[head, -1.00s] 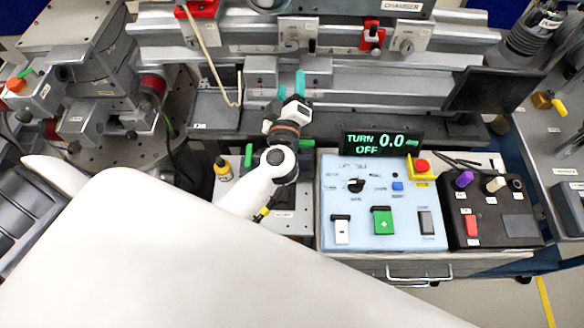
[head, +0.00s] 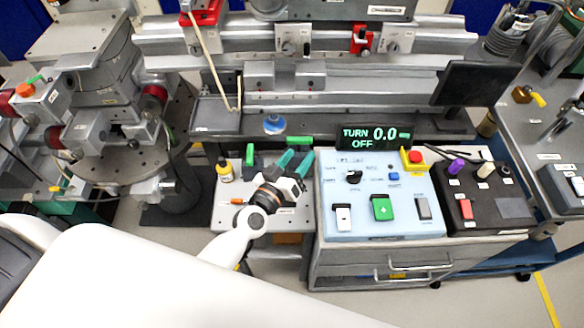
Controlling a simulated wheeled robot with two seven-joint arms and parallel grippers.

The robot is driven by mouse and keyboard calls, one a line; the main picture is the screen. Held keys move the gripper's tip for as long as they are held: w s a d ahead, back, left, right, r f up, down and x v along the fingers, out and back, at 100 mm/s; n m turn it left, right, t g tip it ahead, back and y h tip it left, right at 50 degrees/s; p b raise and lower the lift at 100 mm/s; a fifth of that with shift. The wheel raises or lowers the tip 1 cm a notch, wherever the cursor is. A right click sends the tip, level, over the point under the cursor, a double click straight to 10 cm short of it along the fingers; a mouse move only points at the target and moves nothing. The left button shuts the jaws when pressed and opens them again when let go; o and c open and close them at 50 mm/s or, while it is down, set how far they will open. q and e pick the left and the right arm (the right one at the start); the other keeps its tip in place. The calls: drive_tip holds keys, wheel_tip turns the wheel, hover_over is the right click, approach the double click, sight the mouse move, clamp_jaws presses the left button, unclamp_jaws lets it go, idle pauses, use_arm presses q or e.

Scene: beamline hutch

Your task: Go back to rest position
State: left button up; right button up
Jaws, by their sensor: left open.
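My left gripper (head: 294,163) is in the middle of the head view, above the small light table left of the blue control panel. Its two teal fingertips stand apart, with nothing seen between them. Its white arm comes in from the lower left. My right gripper is not in the head view.
A yellow bottle (head: 224,171) stands on the small table (head: 226,212). A black box (head: 483,207) with knobs is at right. The metal rail (head: 350,88) runs behind.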

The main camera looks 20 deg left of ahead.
use_arm(q)
drive_tip(key=shift+s+d+f, duration=0.1)
drive_tip(key=shift+s+f, duration=0.2)
drive_tip(key=shift+f, duration=0.05)
idle(0.3)
